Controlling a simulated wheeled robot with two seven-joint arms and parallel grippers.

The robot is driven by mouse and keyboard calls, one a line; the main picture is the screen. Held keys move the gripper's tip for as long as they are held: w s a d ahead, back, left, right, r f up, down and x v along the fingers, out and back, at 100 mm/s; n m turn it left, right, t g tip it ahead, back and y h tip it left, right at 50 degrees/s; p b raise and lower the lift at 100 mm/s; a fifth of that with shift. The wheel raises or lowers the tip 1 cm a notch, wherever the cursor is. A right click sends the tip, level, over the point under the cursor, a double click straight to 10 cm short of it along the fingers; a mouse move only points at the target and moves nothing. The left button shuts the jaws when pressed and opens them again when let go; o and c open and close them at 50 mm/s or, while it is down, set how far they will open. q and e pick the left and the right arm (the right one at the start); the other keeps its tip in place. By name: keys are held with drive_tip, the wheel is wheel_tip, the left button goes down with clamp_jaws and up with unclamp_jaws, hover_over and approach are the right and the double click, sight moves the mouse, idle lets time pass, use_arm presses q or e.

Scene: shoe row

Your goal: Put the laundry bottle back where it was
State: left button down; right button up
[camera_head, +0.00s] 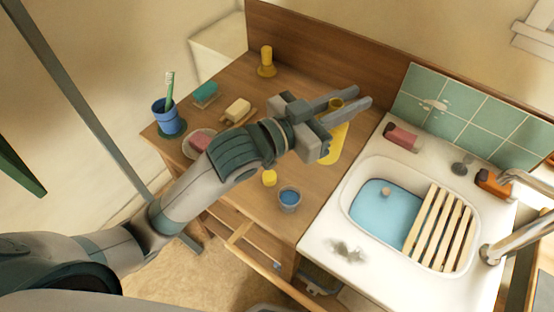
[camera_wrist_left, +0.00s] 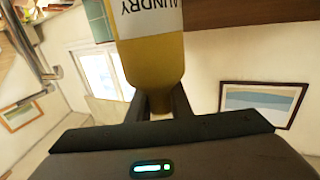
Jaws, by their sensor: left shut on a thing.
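The laundry bottle is yellow with a white label reading "LAUNDRY"; its body (camera_head: 339,143) shows beyond my left gripper in the head view, near the right end of the wooden counter (camera_head: 236,178). My left gripper (camera_head: 360,98) is shut on the bottle's narrow top, which shows between the fingers. In the left wrist view the bottle (camera_wrist_left: 152,62) fills the top middle, and its neck is between my left gripper's fingers (camera_wrist_left: 159,103). The gripper hides part of the bottle in the head view. I cannot tell whether its base touches the counter. My right gripper is not in view.
The counter holds a yellow stand (camera_head: 266,62), a blue cup with toothbrush (camera_head: 168,120), soaps (camera_head: 237,110), a small yellow object (camera_head: 269,178) and a grey cup (camera_head: 289,199). Right of it is a sink (camera_head: 385,212) with a slatted rack (camera_head: 437,228). An open drawer (camera_head: 245,250) juts out below.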

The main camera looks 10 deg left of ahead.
use_arm(q)
drive_tip(key=w+a+f, duration=0.3)
drive_tip(key=a+f, duration=0.4)
drive_tip(key=a, duration=0.4)
drive_tip(key=shift+w+p, duration=0.25)
drive_tip(key=shift+p, duration=0.1)
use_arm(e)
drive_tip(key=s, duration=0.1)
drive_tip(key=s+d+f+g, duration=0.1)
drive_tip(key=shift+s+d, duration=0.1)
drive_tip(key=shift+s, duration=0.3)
use_arm(q)
drive_tip(key=shift+f+p, duration=0.3)
drive_tip(key=shift+f, duration=1.7)
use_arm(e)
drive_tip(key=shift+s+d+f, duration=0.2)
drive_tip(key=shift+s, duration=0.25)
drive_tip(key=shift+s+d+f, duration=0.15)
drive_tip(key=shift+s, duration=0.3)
